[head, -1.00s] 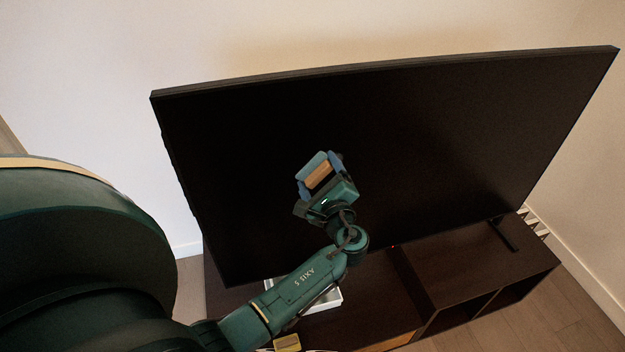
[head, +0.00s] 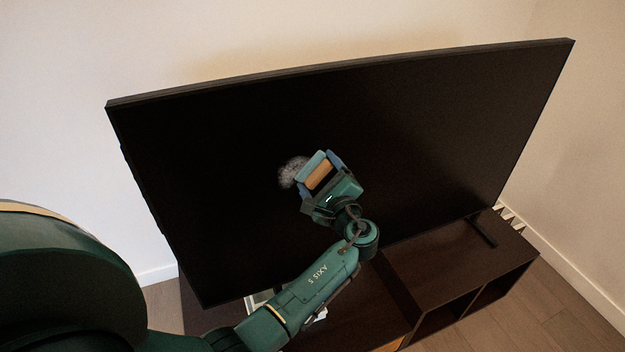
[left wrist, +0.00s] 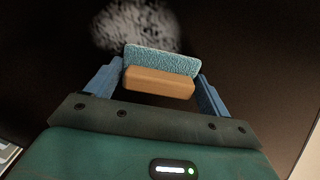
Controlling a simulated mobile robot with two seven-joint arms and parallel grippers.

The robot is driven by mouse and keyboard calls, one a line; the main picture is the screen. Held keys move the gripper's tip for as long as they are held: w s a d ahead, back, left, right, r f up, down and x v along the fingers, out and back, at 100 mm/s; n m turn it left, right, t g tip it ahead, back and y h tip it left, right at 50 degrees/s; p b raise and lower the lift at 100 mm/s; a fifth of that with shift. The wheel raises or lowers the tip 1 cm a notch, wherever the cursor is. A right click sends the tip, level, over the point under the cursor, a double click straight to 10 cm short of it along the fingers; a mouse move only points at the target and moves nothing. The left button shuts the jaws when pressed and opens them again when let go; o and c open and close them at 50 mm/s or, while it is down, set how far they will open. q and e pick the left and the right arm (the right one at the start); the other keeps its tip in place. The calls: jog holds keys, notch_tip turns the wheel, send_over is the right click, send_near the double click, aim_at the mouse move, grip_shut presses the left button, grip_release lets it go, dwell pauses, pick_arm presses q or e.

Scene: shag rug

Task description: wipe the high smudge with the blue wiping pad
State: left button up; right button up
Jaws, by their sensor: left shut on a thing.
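A greyish-white smudge (head: 292,171) shows on the dark television screen (head: 420,140), just left of my left gripper. My left gripper (head: 319,174) is shut on the blue wiping pad (head: 311,165), holding it by its tan wooden-looking block. In the left wrist view the pad (left wrist: 160,60) sits between the two blue fingers, and the smudge (left wrist: 138,24) lies just beyond its upper edge, partly hidden by it. I cannot tell whether the pad touches the screen. My right gripper is not in view.
A dark brown low cabinet (head: 450,262) with open compartments stands below the screen. A white tray (head: 262,297) on it is mostly hidden behind my left arm. Pale walls stand behind and to the right.

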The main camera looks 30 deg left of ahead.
pick_arm(q)
jog(key=shift+a, duration=0.1)
jog(key=shift+s+a+r+p, duration=0.15)
jog(key=shift+s+a+p, duration=0.4)
jog(key=shift+p, duration=0.25)
jog(key=shift+s+a+p, duration=0.55)
jog(key=shift+s+a, duration=0.3)
jog(key=shift+s, duration=0.05)
jog(key=shift+s+a+p, duration=0.7)
jog(key=shift+s, duration=0.2)
jog(key=shift+s+a+p, duration=0.3)
jog(key=shift+s+a, duration=0.3)
jog(key=shift+s, duration=0.1)
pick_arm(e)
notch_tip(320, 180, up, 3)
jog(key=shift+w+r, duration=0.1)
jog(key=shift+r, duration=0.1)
pick_arm(q)
jog(key=shift+d, duration=0.1)
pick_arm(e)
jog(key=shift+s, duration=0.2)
pick_arm(q)
jog(key=p, duration=0.1)
send_near(279, 176)
jog(key=shift+w+a, duration=0.3)
jog(key=shift+w, duration=0.1)
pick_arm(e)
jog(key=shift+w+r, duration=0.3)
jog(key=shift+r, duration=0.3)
